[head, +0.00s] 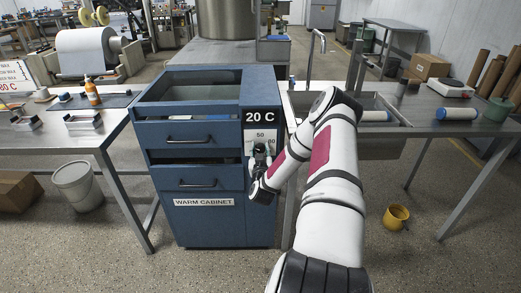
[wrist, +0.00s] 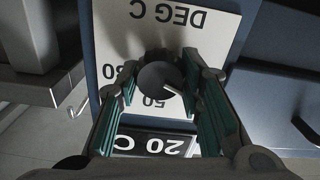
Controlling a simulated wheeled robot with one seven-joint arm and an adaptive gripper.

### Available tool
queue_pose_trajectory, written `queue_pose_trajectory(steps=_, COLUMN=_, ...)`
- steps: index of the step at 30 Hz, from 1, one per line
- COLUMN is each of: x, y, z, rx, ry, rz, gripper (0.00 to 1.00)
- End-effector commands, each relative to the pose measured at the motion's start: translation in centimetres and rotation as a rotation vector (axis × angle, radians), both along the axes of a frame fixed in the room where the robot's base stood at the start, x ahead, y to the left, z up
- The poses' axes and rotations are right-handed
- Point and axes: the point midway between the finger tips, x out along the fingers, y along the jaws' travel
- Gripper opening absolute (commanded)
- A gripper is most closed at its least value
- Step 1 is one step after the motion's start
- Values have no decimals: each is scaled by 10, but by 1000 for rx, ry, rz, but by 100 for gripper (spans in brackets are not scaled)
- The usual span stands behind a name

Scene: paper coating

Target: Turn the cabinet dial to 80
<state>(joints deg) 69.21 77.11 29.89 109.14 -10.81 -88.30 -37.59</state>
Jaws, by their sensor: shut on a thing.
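The blue warm cabinet (head: 225,224) stands in the middle of the head view. Its display (head: 262,117) reads 20 C, above a white scale plate (head: 251,135) with 50 and 80 marked. My gripper (head: 260,158) is at the plate and mostly hides the dial there. In the wrist view, which is upside down, the dark round dial (wrist: 157,80) sits between the green-padded fingers of my gripper (wrist: 160,84), shut on it. Its white pointer mark aims to the lower right, away from the 80 at left. The right finger hides part of the scale.
The cabinet has two drawers with dark handles (head: 187,139) and an open top bin. A left table (head: 122,112) and a right table with a sink (head: 400,151) flank it.

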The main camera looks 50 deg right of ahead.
Motion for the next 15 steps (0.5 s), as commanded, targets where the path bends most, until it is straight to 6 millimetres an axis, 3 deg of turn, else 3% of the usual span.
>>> queue_pose_trajectory(steps=15, x=-1, y=-1, z=2, rx=262, ry=-310, rz=1, gripper=6)
